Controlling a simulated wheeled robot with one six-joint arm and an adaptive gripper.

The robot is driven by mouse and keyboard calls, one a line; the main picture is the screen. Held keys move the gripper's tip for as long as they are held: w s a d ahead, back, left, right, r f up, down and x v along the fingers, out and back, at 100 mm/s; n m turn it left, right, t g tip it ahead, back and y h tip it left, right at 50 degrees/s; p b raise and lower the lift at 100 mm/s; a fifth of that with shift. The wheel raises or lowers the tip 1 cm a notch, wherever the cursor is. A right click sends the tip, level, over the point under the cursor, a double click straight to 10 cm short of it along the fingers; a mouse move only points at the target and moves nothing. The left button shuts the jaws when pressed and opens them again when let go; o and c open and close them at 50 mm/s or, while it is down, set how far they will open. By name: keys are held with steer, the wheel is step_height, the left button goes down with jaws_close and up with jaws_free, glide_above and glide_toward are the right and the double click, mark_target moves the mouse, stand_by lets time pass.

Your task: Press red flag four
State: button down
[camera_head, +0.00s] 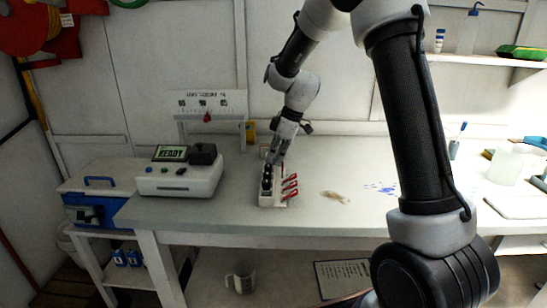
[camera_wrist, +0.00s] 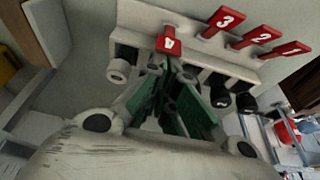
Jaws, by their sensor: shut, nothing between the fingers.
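A white rack (camera_head: 279,200) on the bench holds dark-topped vials (camera_head: 267,183) and red flags (camera_head: 290,186). In the wrist view, red flag four (camera_wrist: 170,40) shows its number and looks shorter than the others. Flag three (camera_wrist: 224,22), flag two (camera_wrist: 254,37) and flag one (camera_wrist: 285,49) stick out beyond it along the rack. My gripper (camera_wrist: 174,62) is shut and empty, its tips right beside the base of flag four; I cannot tell whether they touch. In the head view my gripper (camera_head: 276,160) is at the rack's far end and hides flag four.
A white device with a READY display (camera_head: 170,153) stands left of the rack. A blue-and-white cooler box (camera_head: 97,190) is farther left. A brown smear (camera_head: 335,197) and blue spots (camera_head: 381,189) mark the bench to the right, which is otherwise clear nearby.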

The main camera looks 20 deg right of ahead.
steer(key=shift+d+r+y, duration=0.1)
steer(key=shift+d+y, duration=0.15)
steer(key=shift+y, duration=0.05)
steer(key=d+y, duration=0.1)
steer(key=y, duration=0.1)
steer(key=s+d+t+y, duration=0.1)
steer(key=shift+d+y, duration=0.35)
steer(key=shift+y, duration=0.05)
steer(key=y, duration=0.1)
steer(key=d+t+y, duration=0.1)
steer(key=d+y, duration=0.1)
steer(key=y, duration=0.1)
steer(key=shift+s+d+f+t, duration=0.2)
steer(key=shift+s+f+t, duration=0.1)
steer(key=shift+s, duration=0.1)
steer(key=shift+a+r, duration=0.1)
steer(key=shift+x, duration=0.8)
